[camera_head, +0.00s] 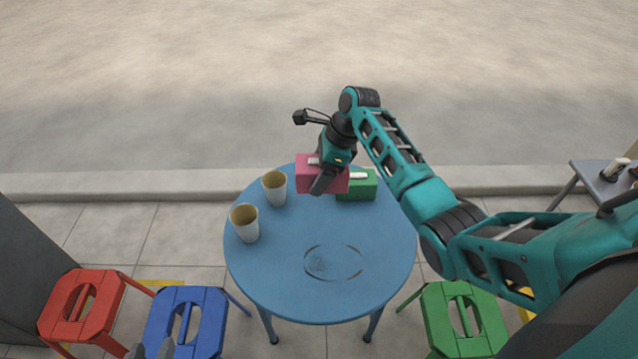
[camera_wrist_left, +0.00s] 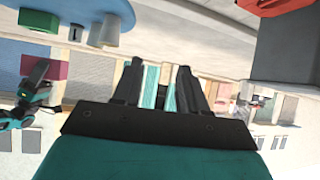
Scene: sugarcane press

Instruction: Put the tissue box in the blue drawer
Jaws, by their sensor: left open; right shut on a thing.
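A pink tissue box (camera_head: 303,177) is at the far side of the round blue table. My right gripper (camera_head: 323,178) is over it, its dark fingers shut on it. I see no blue drawer in either view.
Two cups (camera_head: 244,224) (camera_head: 274,189) stand on the left of the blue table (camera_head: 290,285). Its front centre is clear except for a ring mark. Red (camera_head: 62,305), blue (camera_head: 203,308) and green (camera_head: 450,312) stools stand around it. A grey side table (camera_head: 598,180) is at right.

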